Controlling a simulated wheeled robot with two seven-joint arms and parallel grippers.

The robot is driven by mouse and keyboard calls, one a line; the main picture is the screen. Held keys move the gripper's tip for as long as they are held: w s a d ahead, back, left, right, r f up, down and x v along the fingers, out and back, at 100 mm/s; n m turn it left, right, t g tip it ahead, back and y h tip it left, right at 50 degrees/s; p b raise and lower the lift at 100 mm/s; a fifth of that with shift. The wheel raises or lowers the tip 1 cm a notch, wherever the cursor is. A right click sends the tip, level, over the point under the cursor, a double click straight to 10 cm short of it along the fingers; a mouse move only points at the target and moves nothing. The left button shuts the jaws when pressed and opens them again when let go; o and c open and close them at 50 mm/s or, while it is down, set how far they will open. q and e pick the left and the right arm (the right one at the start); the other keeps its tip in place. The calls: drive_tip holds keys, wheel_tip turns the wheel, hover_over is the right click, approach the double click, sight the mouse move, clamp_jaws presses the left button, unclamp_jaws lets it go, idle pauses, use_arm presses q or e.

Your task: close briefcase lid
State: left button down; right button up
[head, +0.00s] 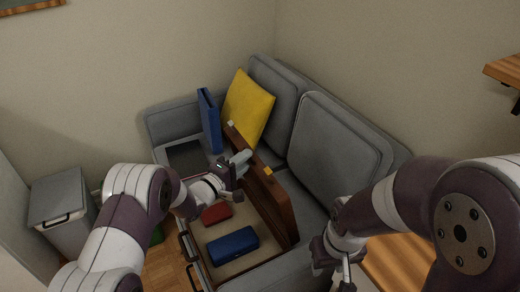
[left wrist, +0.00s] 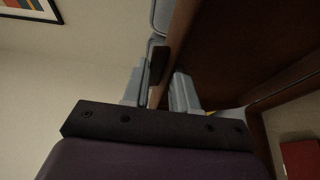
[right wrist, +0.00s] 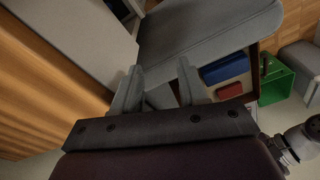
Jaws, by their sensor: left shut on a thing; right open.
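An open brown briefcase lies on the grey sofa, with its beige-lined base (head: 240,263) flat. Its lid (head: 272,200) stands roughly upright along the backrest side; the lid's brown inner face also fills the upper right of the left wrist view (left wrist: 235,50). My left gripper (head: 241,163) is shut on the top edge of the lid, with one finger on either side of it. A red case (head: 216,213) and a blue case (head: 232,246) lie inside the base. My right gripper (right wrist: 158,78) is open and empty, to the right of the briefcase, by the sofa's near end.
A yellow cushion (head: 248,108) and an upright blue binder (head: 209,122) are behind the briefcase. A dark flat item (head: 186,156) lies on the sofa's far seat. A grey bin (head: 58,198) stands at left; a green crate (right wrist: 275,80) is on the floor beyond the briefcase.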

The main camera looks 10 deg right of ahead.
use_arm(q)
drive_tip(key=shift+s+a+f+p, duration=0.1)
drive_tip(key=shift+s+a+f, duration=0.15)
drive_tip(key=shift+a, duration=0.3)
drive_tip(key=shift+s+a+f+p, duration=0.1)
drive_tip(key=shift+s+a+f, duration=0.1)
drive_tip(key=shift+a, duration=0.35)
drive_tip(key=shift+s+a+f+p, duration=0.1)
drive_tip(key=shift+s+a+f, duration=0.15)
drive_tip(key=shift+a, duration=0.3)
drive_tip(key=c, duration=1.1)
unclamp_jaws()
drive_tip(key=shift+f, duration=0.1)
drive_tip(key=shift+o, duration=0.2)
drive_tip(key=shift+w, duration=0.15)
